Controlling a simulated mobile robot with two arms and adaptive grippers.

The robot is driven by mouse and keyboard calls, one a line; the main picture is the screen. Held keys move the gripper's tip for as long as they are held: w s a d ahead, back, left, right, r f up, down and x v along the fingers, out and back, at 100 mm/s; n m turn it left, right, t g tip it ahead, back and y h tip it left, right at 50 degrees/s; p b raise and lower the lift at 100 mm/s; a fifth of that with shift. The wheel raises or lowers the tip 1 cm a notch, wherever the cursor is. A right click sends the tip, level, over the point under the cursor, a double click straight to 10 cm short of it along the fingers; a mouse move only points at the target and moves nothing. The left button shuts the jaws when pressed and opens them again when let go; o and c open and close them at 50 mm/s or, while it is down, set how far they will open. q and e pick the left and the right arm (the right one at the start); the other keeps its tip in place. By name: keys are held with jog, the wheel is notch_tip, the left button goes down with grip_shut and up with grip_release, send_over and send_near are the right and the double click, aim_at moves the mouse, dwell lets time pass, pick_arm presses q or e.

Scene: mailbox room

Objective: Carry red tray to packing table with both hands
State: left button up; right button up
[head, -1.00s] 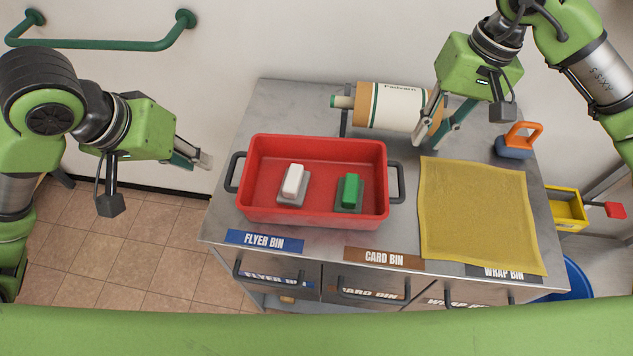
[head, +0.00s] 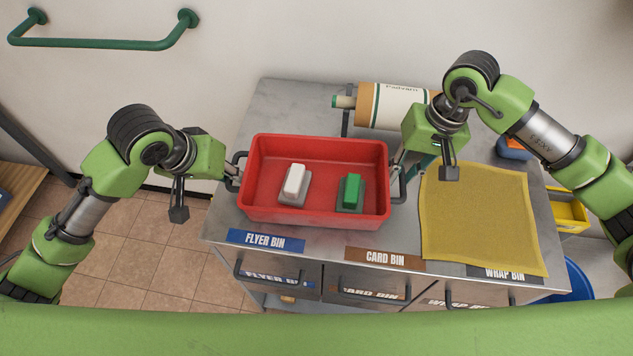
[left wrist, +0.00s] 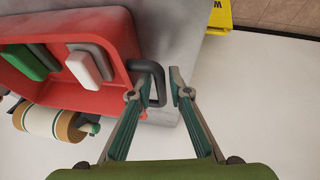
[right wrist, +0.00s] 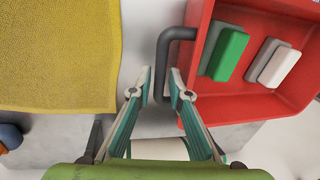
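The red tray (head: 260,205) stands on a grey metal-topped counter (head: 290,98). It holds a white block (head: 294,180) and a green block (head: 351,188), each on a grey base. My left gripper (head: 231,173) is at the tray's left handle. In the left wrist view its fingers (left wrist: 158,92) are apart, with the dark handle (left wrist: 160,75) between them. My right gripper (head: 402,172) is at the right handle. In the right wrist view its fingers (right wrist: 159,86) are also apart, on either side of the other handle (right wrist: 161,55). Neither has visibly closed.
A yellow cloth (head: 478,215) lies right of the tray. A paper roll (head: 392,104) stands behind, partly hidden by my right arm. Drawers labelled FLYER BIN (head: 265,240) and CARD BIN (head: 384,258) face me. A blue bin (head: 577,280) is on the floor at right.

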pick_arm(q)
jog(key=shift+f, duration=0.25)
pick_arm(e)
jog(key=shift+a+f, duration=0.1)
jog(key=shift+f, duration=0.2)
pick_arm(q)
grip_shut()
pick_arm(e)
grip_shut()
pick_arm(q)
jog(key=shift+w+r, duration=0.1)
jog(key=shift+r, duration=0.1)
pick_arm(e)
jog(key=shift+r, duration=0.2)
